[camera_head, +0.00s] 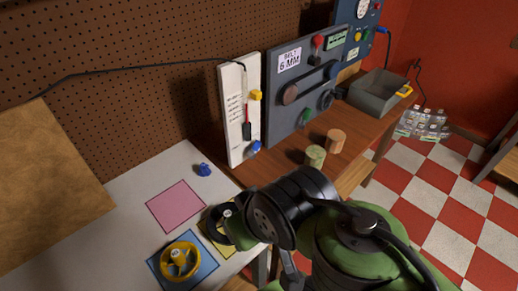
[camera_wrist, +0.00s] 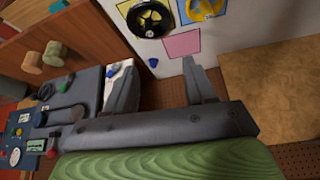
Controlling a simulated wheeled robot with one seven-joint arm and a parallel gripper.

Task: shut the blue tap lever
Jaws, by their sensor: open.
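A blue lever-like part (camera_head: 254,147) sits low on the upright white panel (camera_head: 238,120), and I take it to be the tap lever. In the wrist view a blue part (camera_wrist: 113,71) shows on the white panel, partly hidden beside my left finger. Its exact angle is too small to tell. My gripper (camera_wrist: 160,68) is open, its two fingers apart with nothing between them. The fingers do not show in the head view, where my green arm and dark wrist fill the lower right.
A small blue piece (camera_head: 204,169) lies on the white table near a pink square (camera_head: 175,206). A black ring (camera_head: 218,226) and a yellow rotor (camera_head: 180,261) are in front. Two wooden cylinders (camera_head: 335,141) stand right of the panel. A grey control board (camera_head: 290,95) rises behind them.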

